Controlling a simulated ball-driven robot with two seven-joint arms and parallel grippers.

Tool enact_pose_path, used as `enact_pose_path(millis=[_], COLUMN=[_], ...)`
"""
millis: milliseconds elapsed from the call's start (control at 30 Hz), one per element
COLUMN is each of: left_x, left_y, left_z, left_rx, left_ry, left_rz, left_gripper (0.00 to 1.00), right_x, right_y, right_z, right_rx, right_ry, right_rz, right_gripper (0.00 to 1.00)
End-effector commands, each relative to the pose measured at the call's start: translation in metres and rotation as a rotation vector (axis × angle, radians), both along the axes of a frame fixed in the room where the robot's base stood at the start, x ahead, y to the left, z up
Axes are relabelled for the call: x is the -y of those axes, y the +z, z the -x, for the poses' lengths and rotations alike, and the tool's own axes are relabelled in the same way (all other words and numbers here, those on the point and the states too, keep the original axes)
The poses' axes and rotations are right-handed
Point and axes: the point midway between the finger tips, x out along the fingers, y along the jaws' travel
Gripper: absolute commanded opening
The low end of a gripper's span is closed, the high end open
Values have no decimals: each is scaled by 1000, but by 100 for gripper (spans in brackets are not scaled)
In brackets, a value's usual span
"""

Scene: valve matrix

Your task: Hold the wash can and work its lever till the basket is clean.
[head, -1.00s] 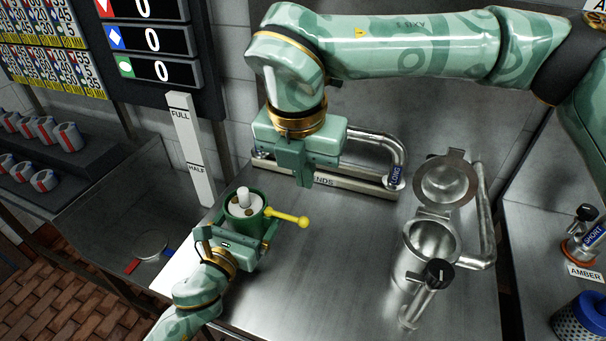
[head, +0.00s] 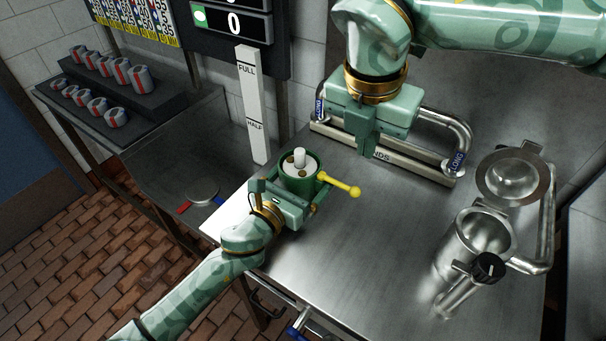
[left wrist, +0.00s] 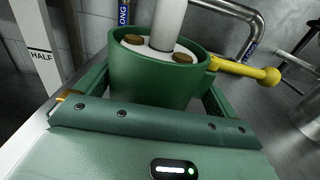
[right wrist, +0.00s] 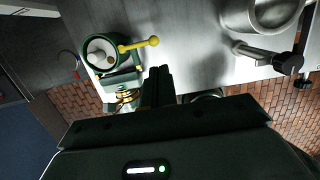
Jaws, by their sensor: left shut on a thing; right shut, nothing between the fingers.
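The green wash can (head: 299,180) stands upright at the table's left edge, with a yellow lever (head: 340,184) pointing right to a round knob. Inside show a white top with brown spots and a white post (head: 299,158); I cannot tell whether this is the basket. My left gripper (head: 297,207) is shut on the can's near side; the left wrist view shows the can (left wrist: 158,80) between its fingers. My right gripper (head: 366,145) is shut and empty, above the table right of the can and apart from the lever (right wrist: 140,44).
A rail with bent pipes (head: 447,125) runs behind my right gripper. A steel pot with an open lid (head: 482,236) and a black-knobbed handle (head: 488,267) stand to the right. A white FULL/HALF gauge (head: 253,105) rises behind the can. The middle of the table is clear.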

Motion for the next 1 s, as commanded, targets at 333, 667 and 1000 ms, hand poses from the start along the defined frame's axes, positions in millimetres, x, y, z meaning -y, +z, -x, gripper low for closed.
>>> enact_pose_path(millis=[333, 667, 1000], left_x=[0, 0, 0], left_y=[-1, -1, -1], left_z=[0, 0, 0], left_rx=[-1, -1, -1], left_ry=[-1, 0, 0], left_rz=[0, 0, -1], left_gripper=[60, 60, 60], right_x=[4, 1, -3], right_y=[-40, -56, -54], right_z=[-9, -36, -43], right_rx=[-129, -145, -103], right_ry=[191, 1098, 1559], right_rz=[-37, -41, 17], right_gripper=[0, 0, 0])
